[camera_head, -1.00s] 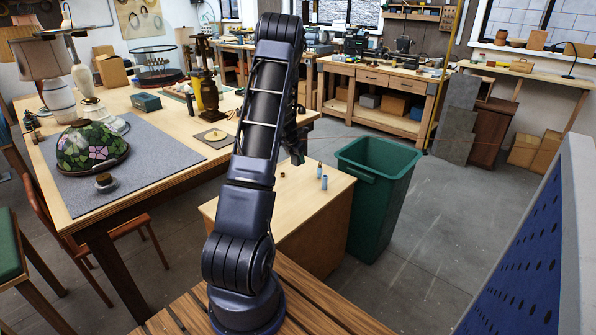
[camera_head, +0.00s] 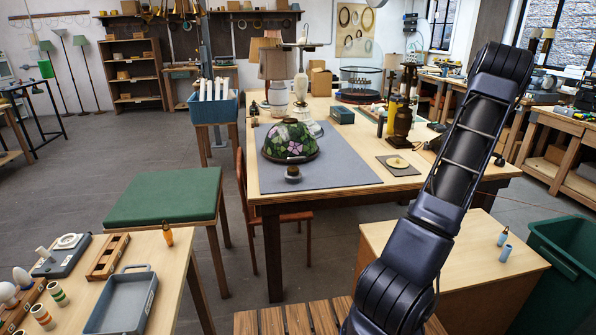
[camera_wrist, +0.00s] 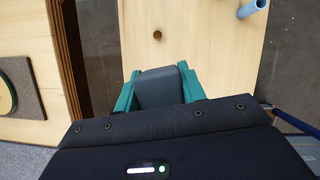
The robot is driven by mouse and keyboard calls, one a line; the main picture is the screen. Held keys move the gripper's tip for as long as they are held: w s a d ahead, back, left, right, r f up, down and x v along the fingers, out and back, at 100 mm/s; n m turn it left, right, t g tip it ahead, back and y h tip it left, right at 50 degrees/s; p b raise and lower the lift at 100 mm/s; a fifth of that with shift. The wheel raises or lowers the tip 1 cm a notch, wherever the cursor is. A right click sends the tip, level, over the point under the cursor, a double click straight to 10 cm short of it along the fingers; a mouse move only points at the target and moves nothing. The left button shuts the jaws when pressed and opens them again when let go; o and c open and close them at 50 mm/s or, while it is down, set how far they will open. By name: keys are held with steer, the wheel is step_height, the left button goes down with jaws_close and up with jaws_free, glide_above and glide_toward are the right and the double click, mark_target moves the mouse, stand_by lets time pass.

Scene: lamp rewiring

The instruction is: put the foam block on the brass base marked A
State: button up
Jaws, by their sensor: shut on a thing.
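In the wrist view my gripper (camera_wrist: 158,92) has teal fingers closed on the sides of a dark grey block, which looks like the foam block (camera_wrist: 158,86). The block is held over a pale wooden top. In the head view my arm hides the gripper and block. A round brass base (camera_head: 397,162) lies on a dark square pad on the large table, left of my arm. A small dark base with a brassy top (camera_head: 292,175) sits on the grey mat by the stained-glass shade. I cannot read a letter A on either.
A green bin (camera_head: 562,262) is at right. The stained-glass shade (camera_head: 290,140) is on the grey mat (camera_head: 335,172). A green-topped stool (camera_head: 165,196) and tray (camera_head: 122,302) are at left.

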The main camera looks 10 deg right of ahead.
steer(key=w+a+r+n+t, duration=0.1)
steer(key=w+a+r+n, duration=0.1)
steer(key=w+a, duration=0.6)
steer(key=w+a+r+n, duration=0.25)
steer(key=w+a, duration=0.35)
steer(key=w, duration=0.3)
step_height(320, 180, up, 15)
steer(key=n+t+y, duration=0.3)
steer(key=n+y, duration=0.1)
steer(key=n, duration=0.7)
glide_above(293, 168)
step_height(293, 168, down, 19)
steer(key=shift+s+f, duration=0.1)
steer(key=shift+f, duration=0.1)
steer(key=shift+f, duration=0.1)
steer(key=o, duration=0.9)
steer(key=shift+o, duration=0.2)
